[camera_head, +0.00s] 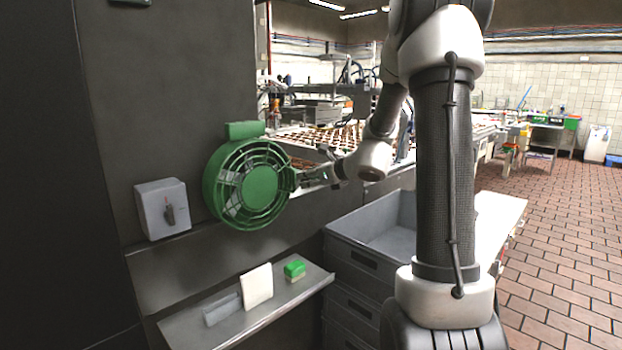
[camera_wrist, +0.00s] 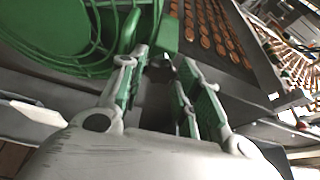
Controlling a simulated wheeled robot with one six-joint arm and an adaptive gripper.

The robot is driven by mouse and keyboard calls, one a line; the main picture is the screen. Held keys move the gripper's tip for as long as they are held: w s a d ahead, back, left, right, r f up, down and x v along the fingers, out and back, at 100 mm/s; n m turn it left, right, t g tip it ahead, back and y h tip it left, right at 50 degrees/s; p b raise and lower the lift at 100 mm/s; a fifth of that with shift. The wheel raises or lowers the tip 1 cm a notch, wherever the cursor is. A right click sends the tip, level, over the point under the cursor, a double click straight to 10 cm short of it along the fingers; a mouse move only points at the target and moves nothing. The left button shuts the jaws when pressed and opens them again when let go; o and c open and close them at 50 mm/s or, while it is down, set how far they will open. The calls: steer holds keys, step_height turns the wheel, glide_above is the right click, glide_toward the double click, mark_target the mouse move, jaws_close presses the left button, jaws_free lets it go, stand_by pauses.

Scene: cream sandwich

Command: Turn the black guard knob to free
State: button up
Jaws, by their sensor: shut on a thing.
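The round green guard (camera_head: 262,186) stands on the dark wall, with spokes and a solid middle disc; its rim also shows in the wrist view (camera_wrist: 128,30). My gripper (camera_head: 304,178) is at the guard's right edge. In the wrist view my gripper's fingers (camera_wrist: 164,64) point at the rim beside a green tab (camera_wrist: 168,36). The fingers are shut on the black guard knob (camera_wrist: 160,73), of which only a small dark part shows between them. Its turn position cannot be made out.
A grey switch box (camera_head: 155,211) with a dark handle is left of the guard. Below, a metal shelf (camera_head: 230,333) holds a white block (camera_head: 257,286), a grey piece and a green-topped sponge (camera_head: 295,270). Grey crates (camera_head: 350,262) stand at the right. A conveyor with brown rounds (camera_wrist: 205,25) lies beyond.

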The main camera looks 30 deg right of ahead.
stand_by(0.5)
steer(key=o, duration=1)
steer(key=shift+o, duration=0.2)
steer(key=v, duration=0.8)
